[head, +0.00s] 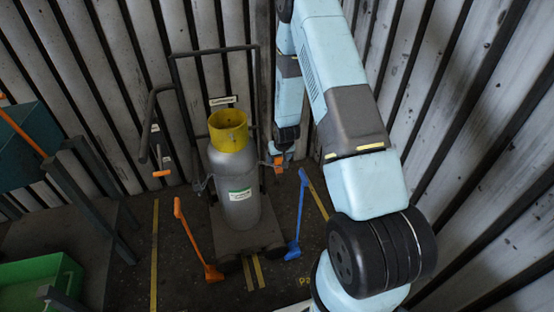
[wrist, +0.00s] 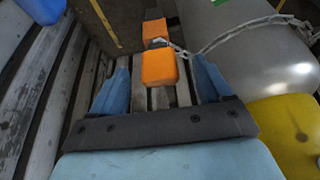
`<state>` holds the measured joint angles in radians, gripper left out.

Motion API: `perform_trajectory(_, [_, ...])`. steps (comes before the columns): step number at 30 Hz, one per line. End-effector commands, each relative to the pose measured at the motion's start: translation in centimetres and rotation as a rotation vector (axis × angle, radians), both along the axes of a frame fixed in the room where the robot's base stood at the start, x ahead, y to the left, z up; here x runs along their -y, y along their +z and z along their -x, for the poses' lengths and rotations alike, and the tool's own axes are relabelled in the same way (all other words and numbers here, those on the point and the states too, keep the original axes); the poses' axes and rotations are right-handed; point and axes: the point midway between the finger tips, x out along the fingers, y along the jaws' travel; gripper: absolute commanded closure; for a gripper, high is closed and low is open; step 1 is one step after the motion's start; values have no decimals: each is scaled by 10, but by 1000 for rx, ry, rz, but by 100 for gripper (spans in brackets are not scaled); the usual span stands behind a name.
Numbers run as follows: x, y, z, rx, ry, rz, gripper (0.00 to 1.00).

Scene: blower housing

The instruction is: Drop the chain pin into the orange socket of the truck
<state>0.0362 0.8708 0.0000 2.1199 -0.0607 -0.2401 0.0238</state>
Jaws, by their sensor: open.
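My gripper (head: 280,153) is at the right side of the truck (head: 232,238), pointing down. In the wrist view its two blue fingers (wrist: 160,80) stand apart. An orange block (wrist: 159,68), seemingly the head of the chain pin, lies between them, with a visible gap on each side. A second orange piece (wrist: 155,30), seemingly the socket, shows just beyond it. The chain (wrist: 235,32) runs from between these two orange pieces across the grey cylinder. Whether the pin sits in the socket is hidden. In the head view only one small orange patch (head: 278,163) shows below my gripper.
The grey cylinder (head: 232,185) with its yellow collar (head: 228,130) stands upright on the truck, close to my gripper. An orange bar (head: 195,240) and a blue bar (head: 298,215) flank the truck. Ribbed walls enclose the corner. A green bin (head: 40,285) is at lower left.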

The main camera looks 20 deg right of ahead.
Motion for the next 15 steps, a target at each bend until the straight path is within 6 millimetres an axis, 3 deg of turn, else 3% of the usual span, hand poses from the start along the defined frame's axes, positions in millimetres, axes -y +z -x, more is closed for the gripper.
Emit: perform_trajectory(15, [0,73,29,3,0,0,22])
